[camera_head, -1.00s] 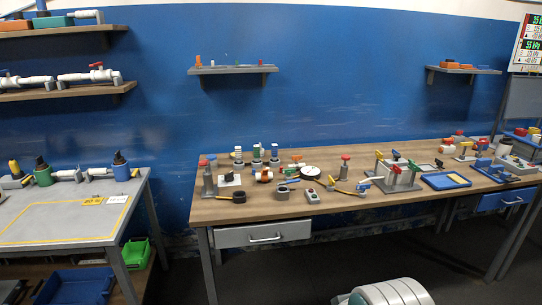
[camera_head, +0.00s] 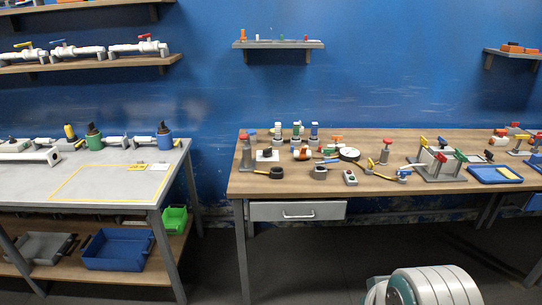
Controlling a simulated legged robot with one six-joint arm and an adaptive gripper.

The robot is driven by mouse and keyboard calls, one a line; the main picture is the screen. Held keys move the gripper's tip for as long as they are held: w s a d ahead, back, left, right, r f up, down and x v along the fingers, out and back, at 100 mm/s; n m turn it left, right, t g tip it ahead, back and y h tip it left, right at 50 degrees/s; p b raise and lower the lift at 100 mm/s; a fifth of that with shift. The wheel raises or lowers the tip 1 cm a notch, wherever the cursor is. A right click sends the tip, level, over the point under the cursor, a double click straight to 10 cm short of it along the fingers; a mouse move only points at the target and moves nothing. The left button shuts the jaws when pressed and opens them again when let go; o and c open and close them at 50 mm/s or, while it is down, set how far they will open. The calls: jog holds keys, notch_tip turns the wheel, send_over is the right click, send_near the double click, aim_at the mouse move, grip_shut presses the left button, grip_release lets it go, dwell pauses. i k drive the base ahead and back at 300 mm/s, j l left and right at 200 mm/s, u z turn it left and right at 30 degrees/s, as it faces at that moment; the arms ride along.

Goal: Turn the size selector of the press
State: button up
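I cannot tell for sure which device is the press, and no size selector can be made out at this distance. On the wooden bench (camera_head: 345,187), a grey upright device with a red top (camera_head: 246,152) stands at the left end. A slimmer post with a red top (camera_head: 387,151) stands near the middle. A grey frame device with yellow, red and green parts (camera_head: 437,167) stands to its right. My gripper is not in view; only a rounded grey and white part of my own body shows at the bottom right.
A blue tray (camera_head: 496,174) and several small tools lie on the bench; a drawer (camera_head: 297,211) is shut below. A grey table (camera_head: 105,187) with a yellow outline stands left, with a blue bin (camera_head: 118,250) underneath. A floor gap separates the tables. Shelves hang on the blue wall.

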aim_at(266, 152)
jog(key=i+j, duration=0.15)
jog(key=i, duration=0.4)
jog(key=i+j, duration=0.15)
jog(key=i, duration=0.4)
jog(key=i+j, duration=0.15)
jog(key=i, duration=0.35)
jog(key=i+j+z, duration=0.2)
jog(key=j, duration=0.25)
jog(key=i+j+z, duration=0.15)
jog(key=i+j, duration=0.25)
